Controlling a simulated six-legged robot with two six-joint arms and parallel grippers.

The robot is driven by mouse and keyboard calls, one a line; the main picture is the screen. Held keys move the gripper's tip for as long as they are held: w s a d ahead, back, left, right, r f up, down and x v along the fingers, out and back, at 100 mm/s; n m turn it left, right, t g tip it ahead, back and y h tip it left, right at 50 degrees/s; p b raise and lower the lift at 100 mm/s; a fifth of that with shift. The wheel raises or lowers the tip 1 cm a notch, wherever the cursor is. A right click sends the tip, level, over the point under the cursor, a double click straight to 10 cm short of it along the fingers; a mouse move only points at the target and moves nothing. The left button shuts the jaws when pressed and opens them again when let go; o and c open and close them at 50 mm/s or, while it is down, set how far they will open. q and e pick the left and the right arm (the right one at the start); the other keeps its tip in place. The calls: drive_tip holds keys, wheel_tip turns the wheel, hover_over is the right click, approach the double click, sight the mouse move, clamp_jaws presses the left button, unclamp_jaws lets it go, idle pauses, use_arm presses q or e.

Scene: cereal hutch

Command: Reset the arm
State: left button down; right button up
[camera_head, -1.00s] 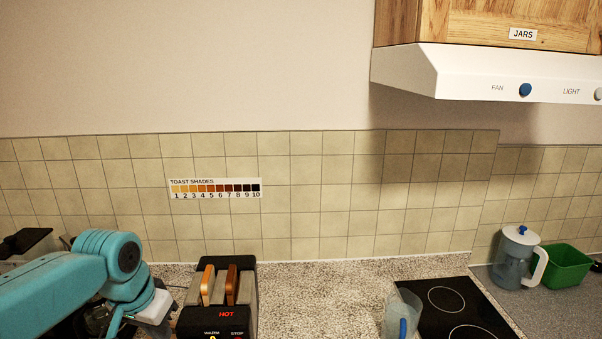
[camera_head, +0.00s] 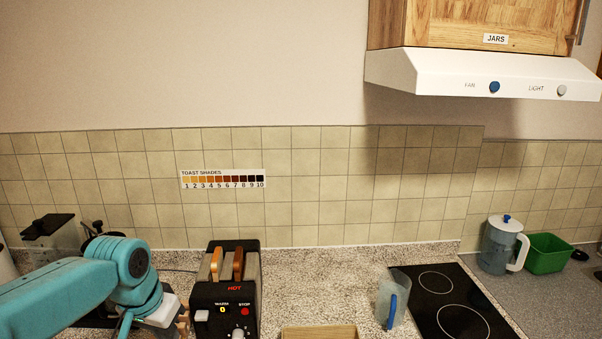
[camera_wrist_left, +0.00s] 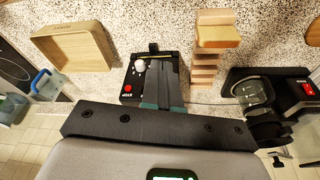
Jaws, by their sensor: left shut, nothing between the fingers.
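My left arm comes in from the left in the head view, and its gripper body (camera_head: 161,311) is beside the black toaster's left side; its fingertips are not clear there. My right gripper is in neither view.
A wooden tray (camera_head: 319,333), a blue-handled pitcher (camera_head: 392,299) and a black cooktop (camera_head: 450,303) are to the right. A wooden rack with bread (camera_wrist_left: 217,40) and a coffee maker (camera_wrist_left: 262,93) are near the gripper. A range hood (camera_head: 470,75) overhangs at upper right.

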use_arm(q)
drive_tip(key=s+d+f+h, duration=0.1)
drive_tip(key=s+d+f, duration=0.15)
drive_tip(key=f, duration=0.45)
drive_tip(key=s+d+f+g+h, duration=0.1)
drive_tip(key=d+f, duration=0.2)
drive_tip(key=f, duration=0.5)
drive_tip(key=s+d+f, duration=0.1)
drive_tip(key=d+f, duration=0.2)
drive_tip(key=f, duration=0.4)
drive_tip(key=s+d+f+n+g+h, duration=0.1)
drive_tip(key=s+d+f+n, duration=0.1)
drive_tip(key=s+f, duration=0.6)
drive_tip(key=s+d+f+n, duration=0.2)
drive_tip(key=s+f, duration=0.4)
drive_tip(key=s, duration=0.4)
wheel_tip(320, 180, down, 10)
drive_tip(key=s+b, duration=0.1)
drive_tip(key=b, duration=0.9)
drive_tip(key=shift+d+f, duration=0.15)
drive_tip(key=shift+d, duration=0.1)
drive_tip(key=shift+a, duration=0.1)
